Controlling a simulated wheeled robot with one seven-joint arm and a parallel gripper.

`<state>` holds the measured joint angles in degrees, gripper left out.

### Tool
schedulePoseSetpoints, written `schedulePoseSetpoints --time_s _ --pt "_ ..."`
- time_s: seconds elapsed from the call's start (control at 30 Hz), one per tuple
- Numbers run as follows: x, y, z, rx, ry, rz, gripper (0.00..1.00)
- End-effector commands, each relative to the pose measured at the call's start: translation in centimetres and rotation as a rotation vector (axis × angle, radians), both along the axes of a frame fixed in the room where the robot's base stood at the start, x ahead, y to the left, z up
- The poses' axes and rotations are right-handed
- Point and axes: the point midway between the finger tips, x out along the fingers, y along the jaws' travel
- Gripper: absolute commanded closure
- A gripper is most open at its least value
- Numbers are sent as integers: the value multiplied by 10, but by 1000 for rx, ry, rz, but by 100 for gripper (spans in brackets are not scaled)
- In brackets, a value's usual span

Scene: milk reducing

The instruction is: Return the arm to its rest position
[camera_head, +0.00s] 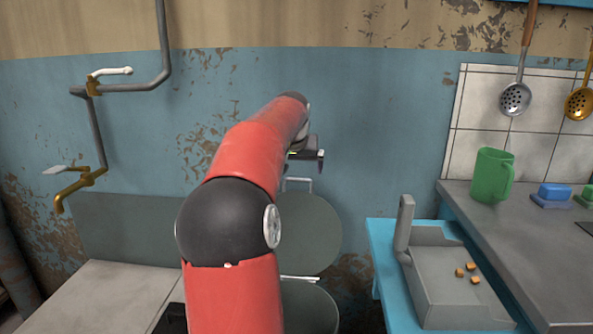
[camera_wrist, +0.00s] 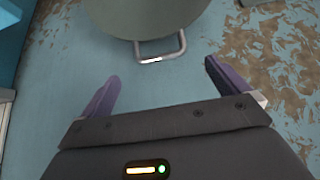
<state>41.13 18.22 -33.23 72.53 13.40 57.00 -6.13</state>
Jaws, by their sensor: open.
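My red and black arm is raised in the middle of the head view, reaching away toward the blue wall. My gripper (camera_head: 318,155) is small and partly hidden behind the arm there. In the wrist view my gripper (camera_wrist: 160,76) shows two purple fingers spread wide apart, with nothing between them. Past the fingers is a round grey-green lid or pan (camera_wrist: 155,15) with a metal loop handle (camera_wrist: 160,50). The gripper does not visibly touch it.
A green mug (camera_head: 491,176) stands on the grey counter (camera_head: 540,240). Pipes with taps (camera_head: 88,180) run along the wall at left. Ladles (camera_head: 516,98) hang at upper right.

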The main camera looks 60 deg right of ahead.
Motion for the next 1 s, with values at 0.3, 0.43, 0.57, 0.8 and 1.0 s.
schedulePoseSetpoints --time_s 0.3,0.43,0.57,0.8,1.0 --pt "0 0 0 0 0 0 0" --pt "0 0 0 0 0 0 0" --pt "5 7 0 7 -6 14 0" --pt "57 122 -3 87 -67 224 0" --pt "82 274 -20 156 -74 508 0"
